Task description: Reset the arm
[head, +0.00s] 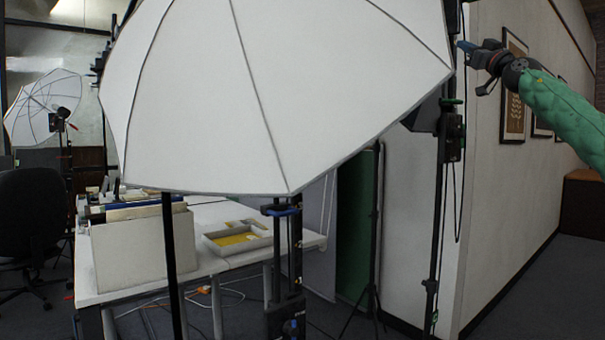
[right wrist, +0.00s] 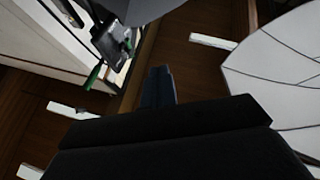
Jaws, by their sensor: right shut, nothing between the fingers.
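My right arm in its green sleeve comes in from the right edge of the head view, raised high. My right gripper (head: 466,46) is at its end, near the right edge of the large white umbrella and in front of the white wall. It is shut and empty. In the right wrist view the shut fingers (right wrist: 158,88) point up past the dark gripper body, with the ceiling behind them. My left gripper is not in view.
A large white umbrella (head: 270,90) fills the upper middle. Behind it a white table (head: 205,262) bears a box (head: 145,248) and a grey tray (head: 212,246). A light stand (head: 440,200) stands below the gripper. Framed pictures (head: 514,95) hang on the wall. A black chair (head: 30,220) is at left.

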